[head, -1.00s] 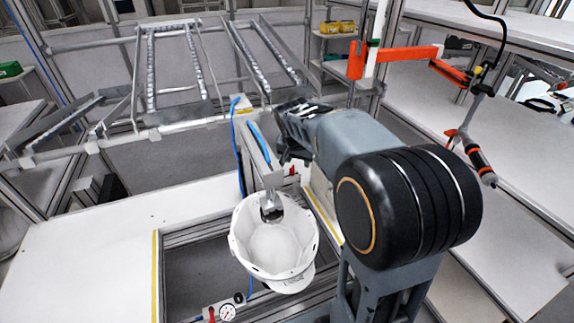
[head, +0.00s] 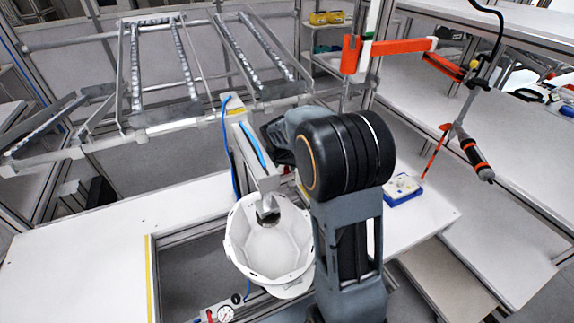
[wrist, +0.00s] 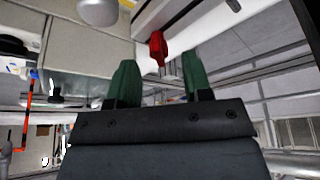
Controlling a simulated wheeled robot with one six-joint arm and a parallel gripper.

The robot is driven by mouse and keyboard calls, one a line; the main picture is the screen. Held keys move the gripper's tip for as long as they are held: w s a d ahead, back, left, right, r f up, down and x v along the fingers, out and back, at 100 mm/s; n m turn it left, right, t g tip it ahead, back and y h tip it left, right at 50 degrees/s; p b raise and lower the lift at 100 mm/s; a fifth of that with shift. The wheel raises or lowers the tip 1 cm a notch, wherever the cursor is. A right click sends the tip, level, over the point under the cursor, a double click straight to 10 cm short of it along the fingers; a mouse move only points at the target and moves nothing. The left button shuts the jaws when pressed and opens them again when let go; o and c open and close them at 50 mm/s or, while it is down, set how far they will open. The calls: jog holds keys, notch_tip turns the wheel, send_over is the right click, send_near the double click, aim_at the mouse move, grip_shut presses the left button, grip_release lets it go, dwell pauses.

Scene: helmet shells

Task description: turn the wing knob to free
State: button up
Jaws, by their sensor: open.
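The red wing knob (wrist: 158,47) shows in the wrist view, just beyond and between my fingertips, on a pale fixture. My gripper (wrist: 158,60) is open, with one green finger on each side of the knob's line and a gap between them. Whether the fingers overlap the knob in depth I cannot tell. In the head view my arm hides the knob and the fingertips. A white helmet shell (head: 268,252) sits open side up under the grey fixture column (head: 252,160).
A pressure gauge (head: 225,313) is at the front of the frame opening. A blue box (head: 403,189) lies on the right bench. An orange arm (head: 398,47) with a hanging tool (head: 475,155) is at the right. The left white table (head: 80,240) is clear.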

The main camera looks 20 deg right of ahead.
jog(key=shift+x, duration=1.05)
grip_shut()
